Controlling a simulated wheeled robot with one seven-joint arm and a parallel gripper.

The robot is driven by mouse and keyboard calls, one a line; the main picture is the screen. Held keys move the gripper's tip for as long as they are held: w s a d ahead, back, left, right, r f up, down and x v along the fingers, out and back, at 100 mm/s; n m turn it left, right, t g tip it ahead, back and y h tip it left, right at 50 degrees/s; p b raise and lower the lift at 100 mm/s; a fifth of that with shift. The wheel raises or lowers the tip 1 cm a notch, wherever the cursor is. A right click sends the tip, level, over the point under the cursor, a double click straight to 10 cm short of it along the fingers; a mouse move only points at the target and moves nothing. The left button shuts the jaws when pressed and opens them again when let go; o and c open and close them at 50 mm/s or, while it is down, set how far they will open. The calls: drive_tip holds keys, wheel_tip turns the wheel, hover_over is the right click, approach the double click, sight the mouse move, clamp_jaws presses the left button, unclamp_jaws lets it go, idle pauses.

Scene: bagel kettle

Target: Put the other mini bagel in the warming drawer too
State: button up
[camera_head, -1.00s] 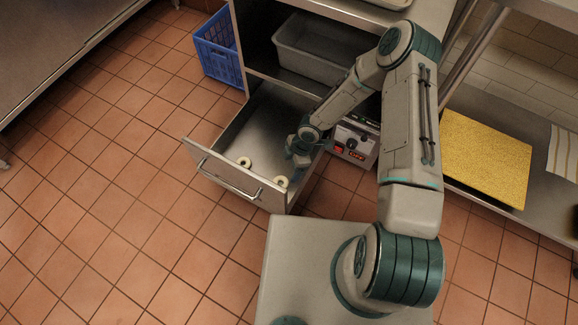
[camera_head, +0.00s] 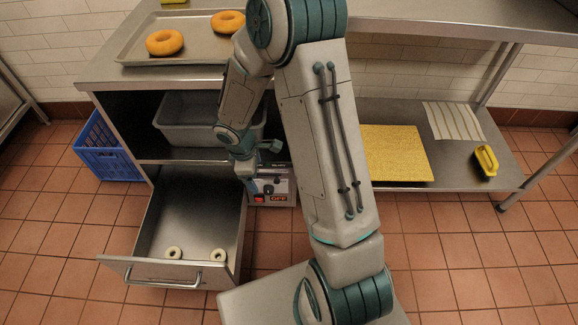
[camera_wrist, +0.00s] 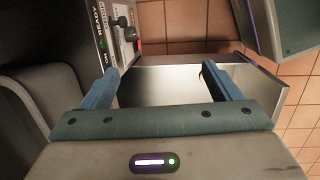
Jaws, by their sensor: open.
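The warming drawer (camera_head: 197,210) is pulled open below the metal counter. Two pale mini bagels lie on its floor near the front panel: a left mini bagel (camera_head: 173,253) and a right mini bagel (camera_head: 219,255), apart from each other. My gripper (camera_head: 252,182) is above and behind them, by the drawer's back right side and close to the control box. In the wrist view my gripper (camera_wrist: 160,75) has its two blue fingers spread with nothing between them. Part of the drawer (camera_wrist: 158,88) shows between the fingers there; no bagel is visible in that view.
The control box (camera_head: 272,187) has knobs and a lit red switch. A grey bin (camera_head: 172,130) is on the shelf above the drawer. A tray (camera_head: 127,52) on the counter holds large orange bagels (camera_head: 165,42). A blue crate (camera_head: 108,158) stands left; tiled floor is clear in front.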

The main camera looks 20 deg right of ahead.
drive_tip(key=s+d+r+m, duration=0.2)
drive_tip(key=s+r+m, duration=0.2)
drive_tip(key=r, duration=0.3)
drive_tip(key=s+d+r+m, duration=0.3)
drive_tip(key=r, duration=0.4)
drive_tip(key=s+a+r+m+y, duration=0.1)
drive_tip(key=s+r+m+y, duration=0.1)
drive_tip(key=s+r+m, duration=0.4)
drive_tip(key=shift+s+r+t, duration=0.4)
drive_tip(key=shift+s+r, duration=0.05)
drive_tip(key=shift+s, duration=1.55)
